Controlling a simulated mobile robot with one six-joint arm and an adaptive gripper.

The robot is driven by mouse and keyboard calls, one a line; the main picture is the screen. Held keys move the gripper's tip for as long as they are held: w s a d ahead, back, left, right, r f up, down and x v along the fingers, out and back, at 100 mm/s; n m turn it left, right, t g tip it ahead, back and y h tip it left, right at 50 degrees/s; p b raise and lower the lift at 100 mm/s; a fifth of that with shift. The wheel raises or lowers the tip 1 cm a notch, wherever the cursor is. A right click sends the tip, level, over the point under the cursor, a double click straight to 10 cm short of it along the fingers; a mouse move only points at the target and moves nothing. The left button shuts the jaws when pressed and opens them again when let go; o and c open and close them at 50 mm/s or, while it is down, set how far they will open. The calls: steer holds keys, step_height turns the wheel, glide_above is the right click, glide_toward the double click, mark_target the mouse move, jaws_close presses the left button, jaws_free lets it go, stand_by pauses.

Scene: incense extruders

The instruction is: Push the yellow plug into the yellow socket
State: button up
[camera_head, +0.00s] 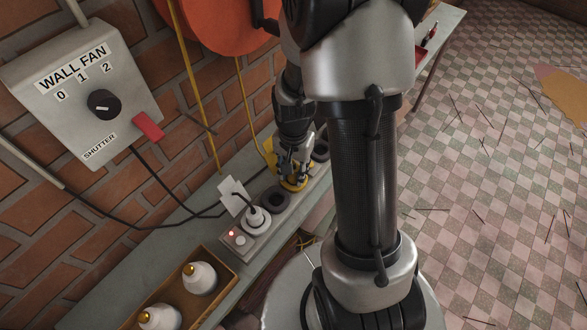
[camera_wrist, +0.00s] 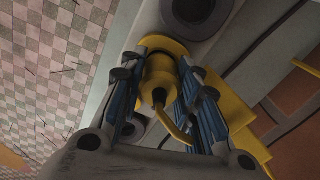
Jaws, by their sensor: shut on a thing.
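The yellow plug (camera_wrist: 160,72) sits between my gripper's fingers (camera_wrist: 160,80) in the wrist view, with its yellow cord (camera_wrist: 172,127) curving away. My gripper (camera_head: 292,172) is shut on it and points down over the power strip. The yellow socket (camera_head: 296,185) shows as a yellow ring under the fingertips; its rim also shows behind the plug in the wrist view (camera_wrist: 178,48). The plug is in line with the socket and at or just above it; I cannot tell how deep it sits. My fingers hide most of the plug in the head view.
The strip has dark round sockets (camera_head: 274,199) on both sides of the yellow one. A white plug (camera_head: 256,215) with a white tag (camera_head: 233,197) stands nearer, beside a switch with a red light (camera_head: 232,234). A yellow tag (camera_wrist: 241,124) hangs beside my fingers. A wooden tray (camera_head: 222,300) holds white bottles.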

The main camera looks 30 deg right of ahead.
steer(key=shift+f, duration=0.3)
steer(key=o, duration=1.1)
steer(key=shift+o, duration=0.2)
steer(key=shift+r, duration=0.1)
step_height(320, 180, up, 12)
steer(key=shift+f, duration=0.1)
